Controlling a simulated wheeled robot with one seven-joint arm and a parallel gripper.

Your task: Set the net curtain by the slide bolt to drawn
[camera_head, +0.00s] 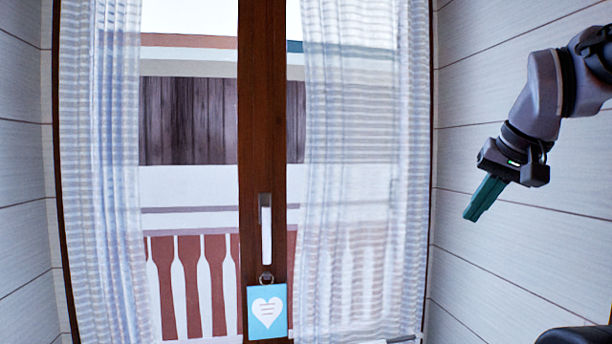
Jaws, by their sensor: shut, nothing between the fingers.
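A sheer striped net curtain (365,190) hangs over the right pane and covers nearly all of its width, up to the brown middle post. A second net curtain (115,180) hangs gathered at the left side, and the rest of the left pane is uncovered. A small grey bar-like fitting (400,339) shows at the bottom edge below the right curtain; it may be the slide bolt, but it is cut off and I cannot tell. My gripper (470,214) is shut and empty, in front of the right wall, pointing down-left, apart from the right curtain.
The brown middle post (262,110) carries a white window handle (266,235). A blue tag with a white heart (267,311) hangs from a ring below it. Pale plank walls stand left (22,180) and right (470,80). A balcony railing (190,285) shows through the glass.

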